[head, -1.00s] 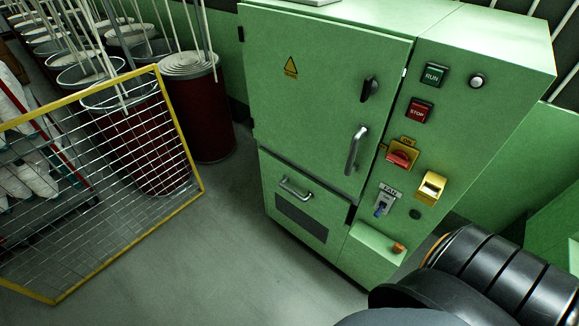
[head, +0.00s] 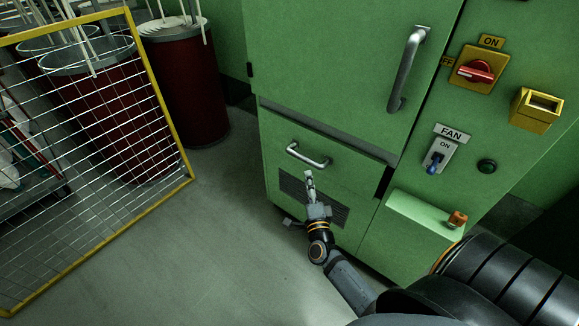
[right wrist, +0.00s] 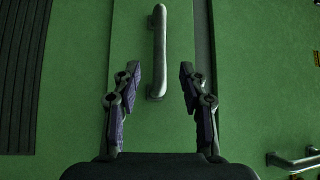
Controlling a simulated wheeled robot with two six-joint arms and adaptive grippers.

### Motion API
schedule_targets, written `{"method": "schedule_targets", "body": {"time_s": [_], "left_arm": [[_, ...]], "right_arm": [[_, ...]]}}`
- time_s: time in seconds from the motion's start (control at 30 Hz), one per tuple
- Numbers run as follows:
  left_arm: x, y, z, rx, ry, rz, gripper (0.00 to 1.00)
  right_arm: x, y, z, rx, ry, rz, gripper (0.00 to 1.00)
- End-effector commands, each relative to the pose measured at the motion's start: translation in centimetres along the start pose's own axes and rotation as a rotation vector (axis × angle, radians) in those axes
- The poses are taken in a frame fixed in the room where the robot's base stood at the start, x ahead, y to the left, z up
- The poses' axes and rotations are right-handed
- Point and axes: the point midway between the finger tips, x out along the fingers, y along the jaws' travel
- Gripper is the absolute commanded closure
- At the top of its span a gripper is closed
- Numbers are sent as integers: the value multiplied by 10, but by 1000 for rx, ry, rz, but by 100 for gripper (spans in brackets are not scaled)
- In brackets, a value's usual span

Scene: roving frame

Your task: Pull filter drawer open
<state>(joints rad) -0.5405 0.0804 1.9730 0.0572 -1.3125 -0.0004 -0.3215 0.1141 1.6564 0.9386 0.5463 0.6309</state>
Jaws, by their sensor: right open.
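The filter drawer (head: 345,165) is the lower green front of the cabinet and looks shut, flush with the cabinet. Its metal bar handle (head: 306,156) runs crosswise above a dark vent (head: 332,213). My right gripper (head: 309,177) is in front of the drawer, just below the handle in the head view. In the right wrist view the handle (right wrist: 158,50) runs up and down, and the open fingers (right wrist: 160,72) lie on either side of its line, with nothing gripped. I cannot tell whether they touch it. My left gripper is not in view.
The large door handle (head: 408,69) is above the drawer. A red rotary switch (head: 476,72), a fan switch (head: 438,156) and a small orange-topped part (head: 457,219) are at the right. A yellow-framed mesh panel (head: 165,110) stands left. The floor (head: 215,235) before the drawer is clear.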

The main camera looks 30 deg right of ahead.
Motion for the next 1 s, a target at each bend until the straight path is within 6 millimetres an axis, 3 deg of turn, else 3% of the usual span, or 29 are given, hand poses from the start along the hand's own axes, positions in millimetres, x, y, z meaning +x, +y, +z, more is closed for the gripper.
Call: {"method": "schedule_targets", "body": {"time_s": [0.17, 0.4, 0.6, 0.97, 1.0], "left_arm": [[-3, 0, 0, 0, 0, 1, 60], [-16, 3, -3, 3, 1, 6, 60], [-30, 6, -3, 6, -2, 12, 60], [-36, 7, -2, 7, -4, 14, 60], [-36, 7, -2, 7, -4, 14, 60]], "right_arm": [[18, -2, 0, -4, -3, -1, 57], [70, 0, 1, -5, -3, 0, 57], [98, 1, 1, -6, -4, 2, 57], [105, 0, 1, -7, -4, 3, 57], [105, 0, 1, -7, -4, 3, 62]]}}
